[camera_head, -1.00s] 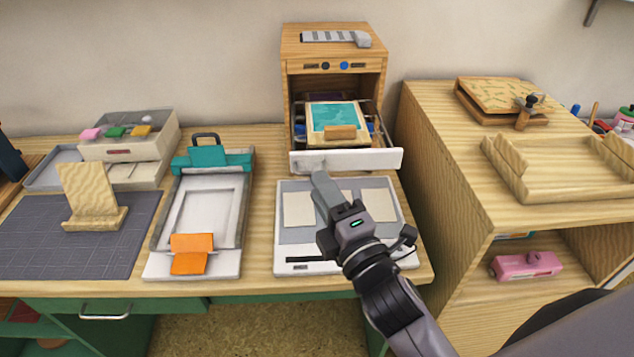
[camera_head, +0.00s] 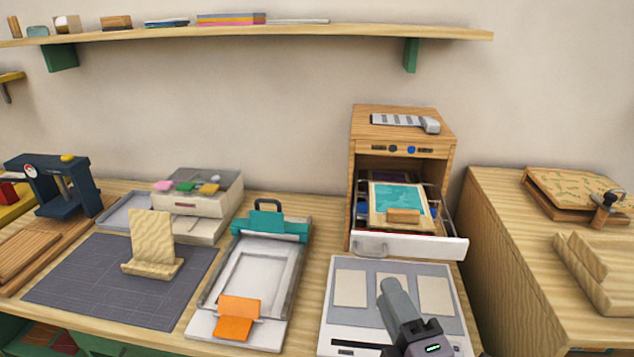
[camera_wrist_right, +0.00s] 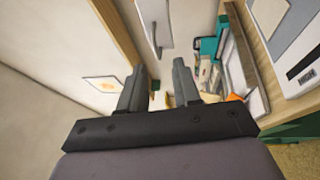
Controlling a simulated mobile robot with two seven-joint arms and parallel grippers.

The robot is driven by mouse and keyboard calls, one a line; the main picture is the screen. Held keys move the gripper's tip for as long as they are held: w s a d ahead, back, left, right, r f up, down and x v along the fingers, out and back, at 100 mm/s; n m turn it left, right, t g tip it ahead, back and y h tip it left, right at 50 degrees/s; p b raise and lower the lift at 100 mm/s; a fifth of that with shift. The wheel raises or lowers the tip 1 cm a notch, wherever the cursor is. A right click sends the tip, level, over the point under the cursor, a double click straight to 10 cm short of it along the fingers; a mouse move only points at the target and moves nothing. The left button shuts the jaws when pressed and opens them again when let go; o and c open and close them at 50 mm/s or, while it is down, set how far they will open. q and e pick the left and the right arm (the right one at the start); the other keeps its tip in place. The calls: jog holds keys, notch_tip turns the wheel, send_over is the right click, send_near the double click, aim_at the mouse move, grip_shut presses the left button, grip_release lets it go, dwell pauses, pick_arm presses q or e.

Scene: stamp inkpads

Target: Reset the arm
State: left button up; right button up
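My right gripper (camera_head: 390,290) is in front of the wooden cabinet, over the white board with pale panels (camera_head: 350,290) in the head view. In the right wrist view its two fingers (camera_wrist_right: 160,75) stand apart with nothing between them, so it is open and empty. The cabinet (camera_head: 403,150) has its drawer pulled out. The drawer's white front (camera_head: 420,245) is clear of the gripper. A framed teal piece (camera_head: 400,196) lies in the drawer. My left gripper is not in view.
Left of the board stand a tray with teal clamp and orange tab (camera_head: 270,222), a dark mat (camera_head: 80,275) with a wooden stand (camera_head: 152,240), and a box with colored pads (camera_head: 205,190). A shelf (camera_head: 300,33) runs above. A wooden side cabinet (camera_head: 500,260) stands right.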

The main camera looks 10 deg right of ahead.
jog(key=s+d+f+m+g+p, duration=0.1)
jog(key=s+f+m+g, duration=0.3)
jog(key=f, duration=0.8)
jog(key=s+d+f+m+g, duration=0.3)
jog(key=s+f+m+g, duration=0.2)
jog(key=s+f+m, duration=0.3)
notch_tip(320, 180, down, 5)
jog(key=m, duration=0.5)
jog(key=shift+s+r+m+p, duration=0.15)
jog(key=shift+s+m+p, duration=0.05)
jog(key=shift+m+p, duration=0.15)
